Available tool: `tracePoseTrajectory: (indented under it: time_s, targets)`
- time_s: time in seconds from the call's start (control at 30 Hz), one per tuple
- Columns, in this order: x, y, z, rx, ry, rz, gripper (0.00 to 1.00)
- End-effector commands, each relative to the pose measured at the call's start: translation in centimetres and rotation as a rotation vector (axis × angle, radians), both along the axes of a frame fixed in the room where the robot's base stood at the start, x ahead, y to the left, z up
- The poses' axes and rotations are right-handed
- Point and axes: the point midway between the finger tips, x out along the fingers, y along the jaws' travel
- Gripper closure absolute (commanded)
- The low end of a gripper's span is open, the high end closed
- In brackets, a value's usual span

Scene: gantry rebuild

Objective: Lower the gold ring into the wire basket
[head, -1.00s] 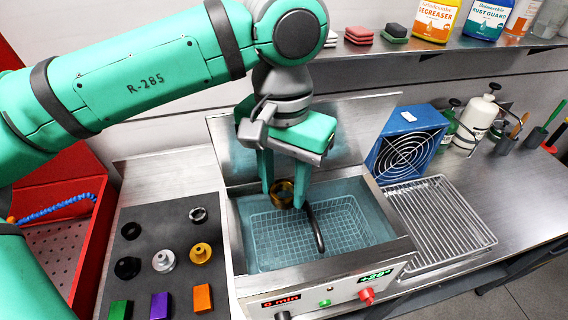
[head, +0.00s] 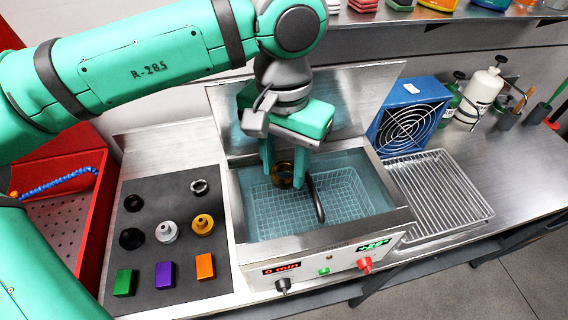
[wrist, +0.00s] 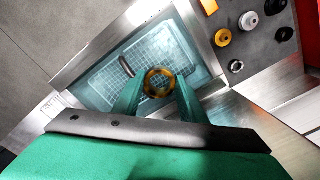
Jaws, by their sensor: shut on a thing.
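The gold ring (wrist: 158,83) is gripped between the two green fingers of my gripper (wrist: 158,90) in the wrist view. In the head view the ring (head: 284,174) looks dark gold between the fingertips of my gripper (head: 283,172). The wire basket (head: 340,196) sits in the liquid of the tank, with a dark curved handle (head: 316,198) near its middle. The ring appears over the left part of the basket, beside the handle. Its exact height above the basket floor cannot be told. The basket mesh (wrist: 110,82) also shows in the wrist view.
The metal tank (head: 310,244) has raised walls and an upright lid behind. A dark mat (head: 150,255) at left holds several rings, knobs and coloured blocks. A wire rack (head: 432,200) and blue fan (head: 408,118) stand at right.

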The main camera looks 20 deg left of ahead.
Motion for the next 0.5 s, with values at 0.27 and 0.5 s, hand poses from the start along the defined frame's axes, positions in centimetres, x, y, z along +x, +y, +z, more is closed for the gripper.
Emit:
tracePoseTrajectory:
  time_s: [0.27, 0.5]
  targets:
    - [0.0, 0.0, -0.5, 0.000, 0.000, 0.000, 0.89]
    - [0.0, 0.0, -1.6, -0.001, 0.000, 0.000, 0.89]
